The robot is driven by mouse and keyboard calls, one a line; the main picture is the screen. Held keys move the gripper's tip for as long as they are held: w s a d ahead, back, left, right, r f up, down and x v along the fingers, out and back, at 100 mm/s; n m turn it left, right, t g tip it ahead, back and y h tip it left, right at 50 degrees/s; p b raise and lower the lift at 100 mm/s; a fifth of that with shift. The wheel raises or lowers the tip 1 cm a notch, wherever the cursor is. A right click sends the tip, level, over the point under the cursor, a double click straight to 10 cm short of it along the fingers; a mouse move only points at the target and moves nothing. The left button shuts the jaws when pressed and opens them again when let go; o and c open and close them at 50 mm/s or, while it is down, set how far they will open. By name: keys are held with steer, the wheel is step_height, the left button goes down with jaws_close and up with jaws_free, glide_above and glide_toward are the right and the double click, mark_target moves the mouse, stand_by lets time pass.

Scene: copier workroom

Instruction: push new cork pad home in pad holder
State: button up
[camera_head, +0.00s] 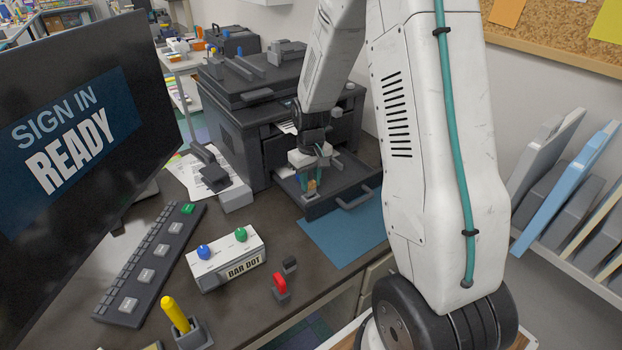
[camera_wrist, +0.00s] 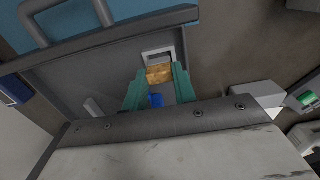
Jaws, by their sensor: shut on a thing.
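The cork pad (camera_wrist: 158,74) is a small tan-orange block between the teal fingertips of my gripper (camera_wrist: 160,71) in the wrist view. My gripper is shut on it. A pale grey frame that looks like the pad holder (camera_wrist: 157,52) is just beyond the pad, inside the pulled-out tray (camera_wrist: 80,66). The pad's edge lies at or in the frame's opening; I cannot tell how deep it sits. In the head view my gripper (camera_head: 312,187) points down over the open copier tray (camera_head: 345,185), with the cork pad (camera_head: 311,185) showing small between the fingers.
The dark copier (camera_head: 240,125) stands behind the tray. A blue mat (camera_head: 345,232) lies in front of it. A white box marked BAR DOT (camera_head: 226,263), a red-handled piece (camera_head: 280,286) and a keyboard (camera_head: 150,262) are on the counter. A monitor (camera_head: 70,130) blocks the left side.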

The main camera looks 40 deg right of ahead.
mark_target(311, 183)
steer(key=shift+f, duration=1.1)
steer(key=o, duration=1)
step_height(311, 183, up, 8)
steer(key=shift+f, duration=0.1)
